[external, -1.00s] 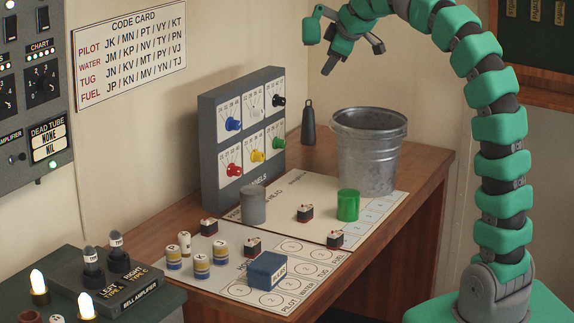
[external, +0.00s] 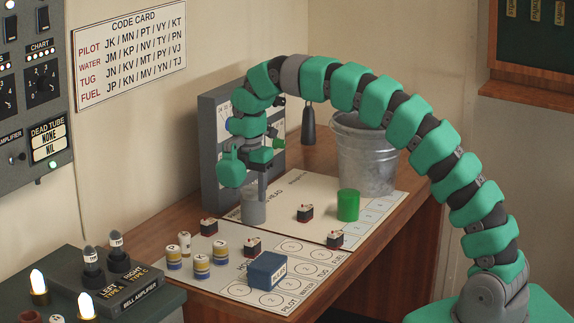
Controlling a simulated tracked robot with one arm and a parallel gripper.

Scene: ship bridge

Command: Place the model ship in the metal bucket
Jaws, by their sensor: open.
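Several small model ships, dark with white tops and red trim, stand on the white board: one at the left (external: 208,227), one at the front middle (external: 252,247), one in the middle (external: 305,213) and one at the front right (external: 335,241). The metal bucket (external: 368,165) stands upright at the back right of the table; my arm passes in front of its rim. My gripper (external: 254,186) is open and points down just above or at the top of a grey cylinder (external: 254,213). Whether it touches the cylinder I cannot tell. It is apart from the ships.
A green cylinder (external: 348,205) stands before the bucket. A blue block (external: 267,270) and several banded pegs (external: 202,266) stand at the front. A grey knob panel (external: 208,150) rises close behind my gripper.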

